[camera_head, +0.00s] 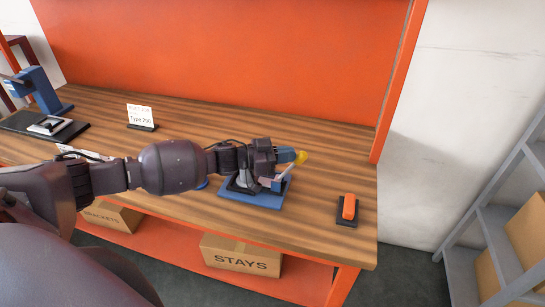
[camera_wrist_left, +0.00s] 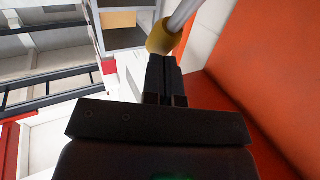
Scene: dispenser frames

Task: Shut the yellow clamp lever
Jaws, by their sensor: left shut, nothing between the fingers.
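The clamp lever has a yellow knob (camera_head: 302,157) on a pale metal rod, standing up at a slant over the blue base plate (camera_head: 238,197) on the wooden bench. My left gripper (camera_head: 284,156) is at the clamp, with its fingertips close beside the knob. In the left wrist view, the yellow knob (camera_wrist_left: 160,38) sits just beyond the tips of my shut fingers (camera_wrist_left: 164,66). I cannot tell whether they touch. My arm and gripper hide much of the clamp body. My right gripper is not in view.
An orange rocker switch on a dark base (camera_head: 347,209) lies to the right on the bench. A white sign (camera_head: 140,115) and a blue device (camera_head: 42,92) stand at the left. An orange back panel and post bound the bench. Boxes sit on the shelf below.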

